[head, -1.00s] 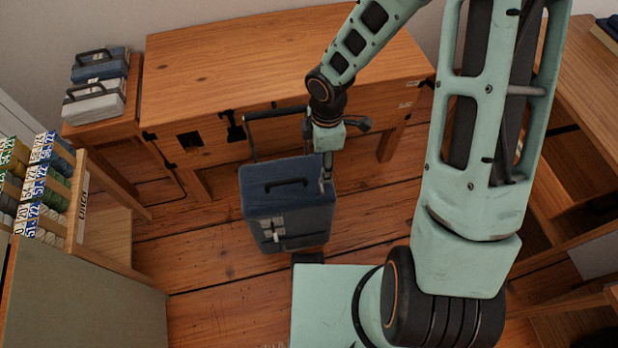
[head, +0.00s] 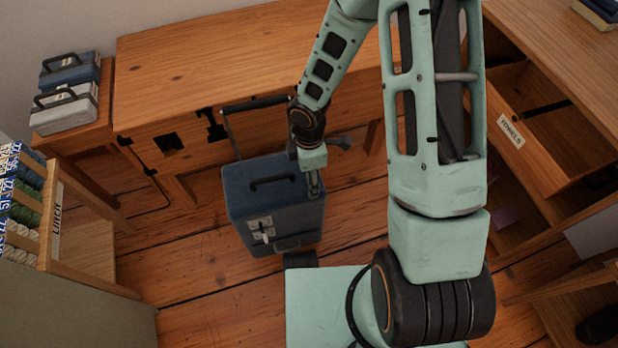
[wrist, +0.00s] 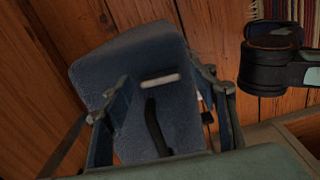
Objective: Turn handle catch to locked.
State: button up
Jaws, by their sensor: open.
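A blue suitcase (head: 235,210) stands on the floor, with a dark carry handle (head: 273,182) on top and a raised black pull handle (head: 230,135) behind. Its front carries pale plates with a small whitish lever (head: 266,234), which may be the catch; its setting is too small to read. My gripper (head: 314,184) is at the case's upper right edge, pointing down. In the wrist view my open gripper (wrist: 160,78) has its fingers apart above the blue case (wrist: 110,75), with a pale bar (wrist: 160,80) and dark handle (wrist: 155,128) between them. Contact cannot be told.
A wooden desk (head: 240,50) stands behind the case. A side table with two small cases (head: 66,108) is at left, beside a rack of yarn (head: 22,215). An open drawer (head: 510,140) juts out at right. Bare floor (head: 190,285) lies left of the case.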

jog(key=c, duration=1.2)
jog(key=shift+o, duration=0.2)
jog(key=shift+m, duration=0.3)
jog(key=m+b, duration=0.1)
jog(key=m, duration=0.2)
jog(key=shift+m, duration=0.3)
jog(key=m+b, duration=0.1)
jog(key=m, duration=0.3)
jog(key=shift+m, duration=0.3)
jog(key=m, duration=0.4)
jog(key=shift+m+b, duration=0.35)
jog(key=shift+m, duration=2.05)
